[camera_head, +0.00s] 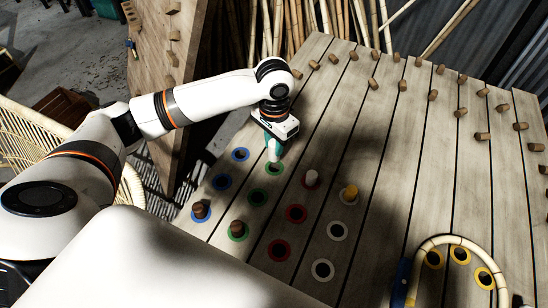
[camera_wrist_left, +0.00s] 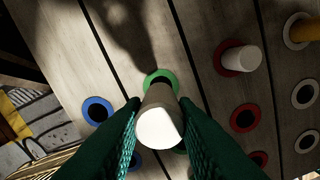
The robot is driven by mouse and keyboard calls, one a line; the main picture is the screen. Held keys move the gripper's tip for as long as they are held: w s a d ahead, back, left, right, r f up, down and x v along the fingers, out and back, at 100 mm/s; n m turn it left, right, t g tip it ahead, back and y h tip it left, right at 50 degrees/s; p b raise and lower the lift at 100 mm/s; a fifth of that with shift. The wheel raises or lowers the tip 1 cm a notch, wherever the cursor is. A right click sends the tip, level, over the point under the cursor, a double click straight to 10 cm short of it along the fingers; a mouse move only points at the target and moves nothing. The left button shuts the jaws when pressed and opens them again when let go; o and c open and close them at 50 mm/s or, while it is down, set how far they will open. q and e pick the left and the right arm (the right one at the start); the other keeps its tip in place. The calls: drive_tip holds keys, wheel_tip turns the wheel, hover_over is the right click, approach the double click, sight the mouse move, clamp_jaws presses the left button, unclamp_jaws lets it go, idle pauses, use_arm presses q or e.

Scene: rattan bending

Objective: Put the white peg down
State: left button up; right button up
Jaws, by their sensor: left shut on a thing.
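My left gripper (camera_head: 273,148) is shut on a white peg (camera_wrist_left: 160,127), whose pale end faces the camera in the left wrist view. The fingers (camera_wrist_left: 160,140) grip it from both sides. The peg points down toward a green-ringed hole (camera_wrist_left: 160,77) in the table; in the head view this green ring (camera_head: 274,168) lies just below the fingers. I cannot tell whether its lower end is inside the hole. Another white peg (camera_head: 311,178) stands in a red-ringed hole; it also shows in the left wrist view (camera_wrist_left: 242,58). My right gripper is not in view.
A yellow peg (camera_head: 350,192) stands in a white ring. Brown pegs stand in a blue ring (camera_head: 200,210) and a green ring (camera_head: 238,228). A bent rattan piece (camera_head: 452,241) arches at the front right. Several wooden pegs line the back of the plank table (camera_head: 410,140).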

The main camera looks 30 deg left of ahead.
sight(274, 160)
use_arm(q)
drive_tip(key=shift+s+d+f, duration=0.1)
drive_tip(key=shift+s+f, duration=0.05)
drive_tip(key=shift+f, duration=0.75)
wheel_tip(274, 160, down, 4)
drive_tip(key=shift+f, duration=0.5)
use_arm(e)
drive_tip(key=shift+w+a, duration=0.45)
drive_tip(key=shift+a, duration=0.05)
use_arm(q)
drive_tip(key=shift+f, duration=0.1)
drive_tip(key=o, duration=1)
drive_tip(key=shift+c, duration=0.2)
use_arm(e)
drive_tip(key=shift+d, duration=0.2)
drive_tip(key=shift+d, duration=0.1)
